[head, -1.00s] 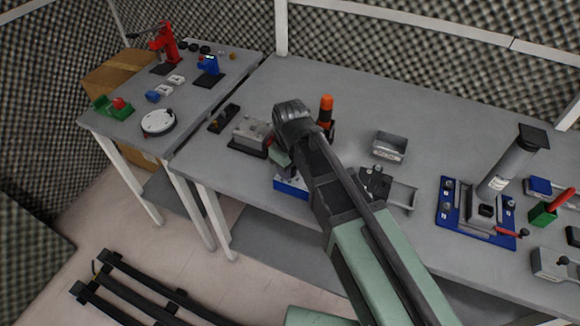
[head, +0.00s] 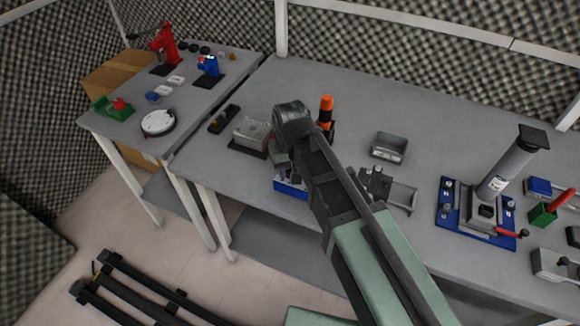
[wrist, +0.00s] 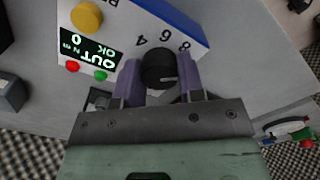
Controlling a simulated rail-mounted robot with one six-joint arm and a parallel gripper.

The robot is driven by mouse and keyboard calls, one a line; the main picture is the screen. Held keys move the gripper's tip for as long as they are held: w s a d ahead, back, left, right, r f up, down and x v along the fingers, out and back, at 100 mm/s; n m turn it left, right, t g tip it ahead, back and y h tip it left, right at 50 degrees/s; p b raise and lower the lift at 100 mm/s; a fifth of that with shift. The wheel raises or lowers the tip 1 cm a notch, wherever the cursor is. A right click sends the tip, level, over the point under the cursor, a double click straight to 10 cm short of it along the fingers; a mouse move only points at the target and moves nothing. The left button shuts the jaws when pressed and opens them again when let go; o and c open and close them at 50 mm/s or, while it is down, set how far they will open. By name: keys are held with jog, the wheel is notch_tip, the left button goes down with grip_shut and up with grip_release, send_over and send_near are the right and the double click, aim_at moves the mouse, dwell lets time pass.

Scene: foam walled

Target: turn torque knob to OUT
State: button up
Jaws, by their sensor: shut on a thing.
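The torque unit is a white and blue box (wrist: 185,22) filling the top of the wrist view; its blue base (head: 290,190) shows under my arm in the head view. Its black round knob (wrist: 158,62) sits between the two purple fingers of my gripper (wrist: 160,80), which is shut on it. Printed numbers, including 4, 6 and 8, stand around the knob. A display (wrist: 88,46) shows green lettering, upside down, that appears to include OUT and OK. The knob's pointer mark cannot be made out. In the head view my arm hides the knob and fingers.
A yellow knob (wrist: 86,16), a red button (wrist: 72,66) and a green button (wrist: 100,75) are on the same panel. An orange-topped tool (head: 326,108) stands behind my wrist.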

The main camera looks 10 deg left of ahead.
aim_at(290, 168)
jog(key=shift+m, duration=1.6)
jog(key=o, duration=0.9)
notch_tip(290, 168, up, 11)
jog(key=p, duration=1)
jog(key=shift+f+p, duration=0.1)
jog(key=shift+p, duration=0.3)
